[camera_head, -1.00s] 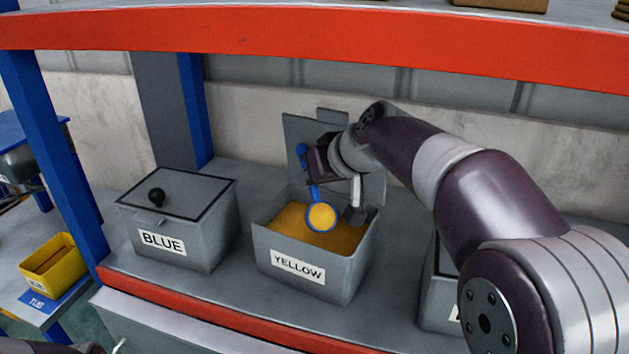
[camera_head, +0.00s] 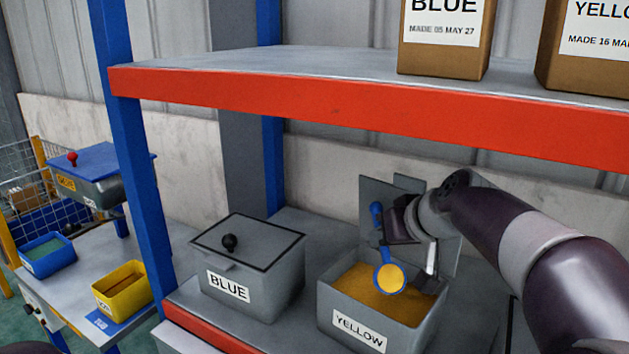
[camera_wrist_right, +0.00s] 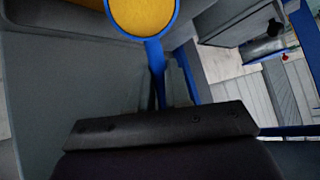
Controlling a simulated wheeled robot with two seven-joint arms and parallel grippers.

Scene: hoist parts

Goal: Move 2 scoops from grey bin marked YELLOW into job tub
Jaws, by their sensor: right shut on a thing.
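The open grey bin marked YELLOW (camera_head: 353,322) stands on the bench under the shelf and holds yellow material. My right gripper (camera_head: 390,226) is shut on the handle of a blue scoop (camera_head: 389,279). The scoop's round bowl holds yellow material and is over the bin. The wrist view shows the scoop handle (camera_wrist_right: 155,65) coming from the jaws, with the filled bowl at the top edge. The yellow job tub (camera_head: 119,291) sits on the side table at the left, by a blue TUB label. I cannot tell what is inside it. My left gripper is not in view.
A lidded grey bin marked BLUE (camera_head: 252,262) stands left of the YELLOW bin. A blue shelf post (camera_head: 137,170) rises between it and the side table. The red-edged shelf (camera_head: 340,105) spans above. A blue tub (camera_head: 46,262) stands behind the job tub.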

